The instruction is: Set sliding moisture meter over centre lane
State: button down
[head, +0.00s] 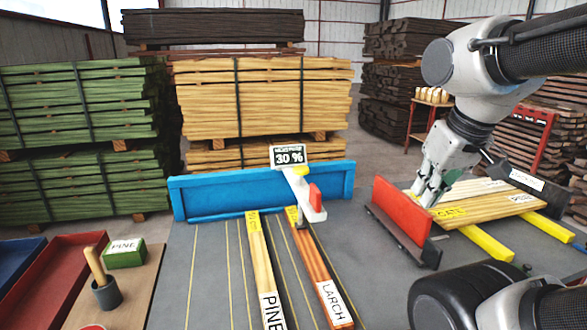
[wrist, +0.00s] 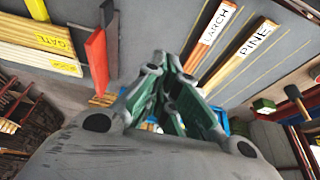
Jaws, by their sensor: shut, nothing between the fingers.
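The moisture meter (head: 303,193) is a white arm with a red tab and a dark display (head: 289,156) reading 30 %. It sits at the blue rail (head: 265,192), its probe end at the top of the larch board (head: 319,270). The pine board (head: 262,265) lies left of it; the larch (wrist: 214,26) and pine (wrist: 252,42) labels also show in the wrist view. Yellow lines mark lanes on the grey table. My gripper (head: 430,192) is shut and empty, well right of the meter, beyond the red plate. I cannot make out the meter in the wrist view.
An upright red plate (head: 401,212) on a dark base stands between my gripper and the meter. Boards labelled GATE (head: 485,207) lie below my gripper on yellow bars. A side bench (head: 130,295) with a mallet and green block is at left. Lumber stacks stand behind.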

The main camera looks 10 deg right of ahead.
jog(key=c, duration=2.2)
grip_release()
jog(key=o, duration=0.4)
jog(key=shift+a, duration=0.1)
jog(key=shift+c, duration=0.2)
jog(key=o, duration=0.4)
jog(key=shift+w+a+f+n+g, duration=0.5)
jog(key=shift+w+a+f, duration=0.3)
jog(key=shift+c, duration=0.2)
jog(key=n+g, duration=0.1)
jog(key=g, duration=0.2)
send_near(316, 188)
jog(key=f, duration=0.2)
jog(key=s+f, duration=0.1)
jog(key=f, duration=0.2)
jog(key=shift+s+d+f, duration=0.35)
jog(key=shift+s+d, duration=0.05)
jog(key=shift+w+a+r+m, duration=0.25)
jog(key=shift+w+r+m, duration=0.15)
jog(key=shift+w+r, duration=0.2)
jog(key=shift+w+a+r+m, duration=0.2)
jog(key=shift+w+r+m, duration=0.25)
jog(key=shift+w, duration=0.2)
jog(key=shift+s+f, duration=0.2)
notch_tip(316, 188, down, 7)
jog(key=shift+f, duration=0.25)
